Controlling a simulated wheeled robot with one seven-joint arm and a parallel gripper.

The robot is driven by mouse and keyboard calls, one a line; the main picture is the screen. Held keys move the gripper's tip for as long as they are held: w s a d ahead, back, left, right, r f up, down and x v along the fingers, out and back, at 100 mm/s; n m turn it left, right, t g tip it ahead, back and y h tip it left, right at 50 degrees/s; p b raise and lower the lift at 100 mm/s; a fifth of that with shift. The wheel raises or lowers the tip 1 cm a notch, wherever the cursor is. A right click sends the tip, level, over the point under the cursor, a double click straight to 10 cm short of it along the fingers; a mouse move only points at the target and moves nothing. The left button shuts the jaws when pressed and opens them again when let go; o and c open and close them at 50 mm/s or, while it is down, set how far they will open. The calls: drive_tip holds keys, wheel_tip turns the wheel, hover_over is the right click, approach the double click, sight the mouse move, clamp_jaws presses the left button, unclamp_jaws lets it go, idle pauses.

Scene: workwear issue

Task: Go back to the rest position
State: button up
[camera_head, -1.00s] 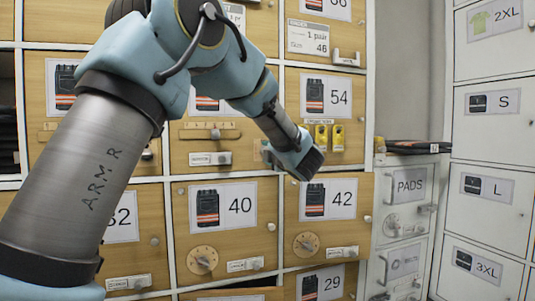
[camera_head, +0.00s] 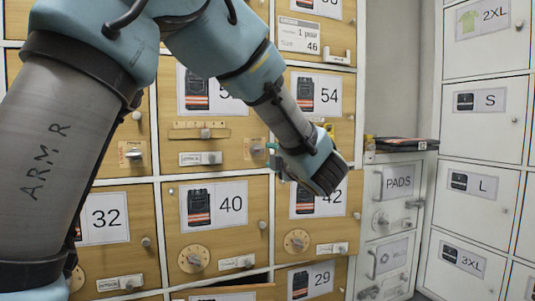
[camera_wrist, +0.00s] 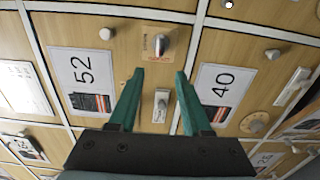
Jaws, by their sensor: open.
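My gripper (camera_head: 278,160) is in front of the wooden locker fronts, near the doors marked 54, 42 and 40. In the wrist view the green fingers of my gripper (camera_wrist: 157,78) stand apart with nothing between them. Behind them are the 52 door (camera_wrist: 105,60) and the 40 door (camera_wrist: 235,70), with a small latch plate seen past the gap. In the head view my arm crosses the upper left and hides part of several doors, and my gripper's body covers part of the 42 label.
White lockers (camera_head: 487,113) marked 2XL, S, L and 3XL stand at the right. A PADS drawer unit (camera_head: 395,185) sits between, with dark folded items (camera_head: 400,143) on top. A compartment (camera_head: 225,291) below door 40 appears slightly open.

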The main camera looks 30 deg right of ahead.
idle(0.5)
drive_tip(key=w+a+f+m+g+h, duration=0.2)
drive_tip(key=w+a+f+m+h, duration=0.15)
drive_tip(key=w+a+m, duration=0.35)
drive_tip(key=w+a+f+m+g+y+p, duration=0.1)
drive_tip(key=a+f+m+g+y, duration=0.1)
drive_tip(key=a+f+m+g, duration=0.7)
drive_tip(key=s+a+f+m+g+y, duration=0.1)
drive_tip(key=s+a+f+g, duration=0.1)
drive_tip(key=s+a+f, duration=0.5)
drive_tip(key=s+a+f+g+y+p, duration=0.15)
drive_tip(key=s+a, duration=0.25)
drive_tip(key=a, duration=0.7)
drive_tip(key=s+a+f+m+g+y, duration=0.1)
drive_tip(key=s+a+f+g, duration=0.15)
drive_tip(key=s+a, duration=0.5)
wheel_tip(320, 180, up, 37)
drive_tip(key=w+p, duration=0.2)
drive_tip(key=p, duration=3.5)
drive_tip(key=shift+a+t, duration=0.4)
drive_tip(key=shift+a, duration=0.05)
